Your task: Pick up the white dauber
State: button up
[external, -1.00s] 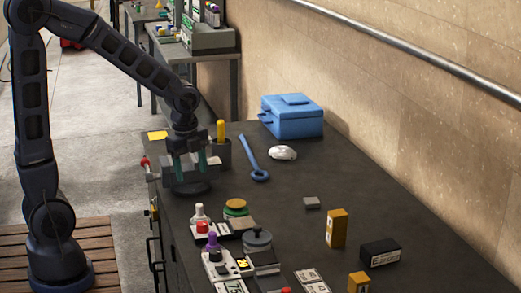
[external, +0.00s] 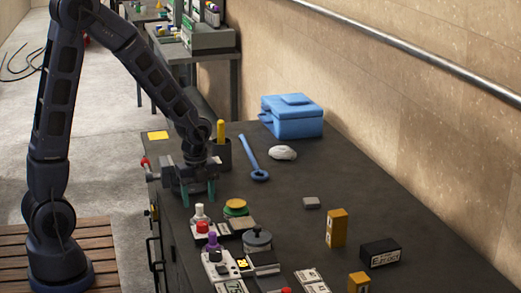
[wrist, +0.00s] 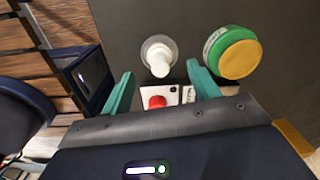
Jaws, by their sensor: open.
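The white dauber (external: 199,212) stands upright on the dark workbench near its left edge, behind a red-capped item (external: 202,228). In the wrist view the white dauber (wrist: 160,60) shows from above as a white knob on a round pale base, just beyond the gap between my fingertips. My gripper (external: 198,198) is open and empty, with its teal fingers pointing down above and just behind the dauber. In the wrist view my gripper (wrist: 160,78) shows its two fingers on either side of the dauber's line, apart from it.
A green and yellow round tin (wrist: 233,52) stands close to the dauber's right. The red knob (wrist: 157,102) lies between my fingers in the wrist view. A purple-topped dauber (external: 212,243) and a grey lidded jar (external: 257,241) stand nearer. A dark cup (external: 221,155) is behind my gripper.

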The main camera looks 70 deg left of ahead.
aim_at(199, 205)
jog(key=shift+f, duration=2.5)
jog(key=c, duration=1.1)
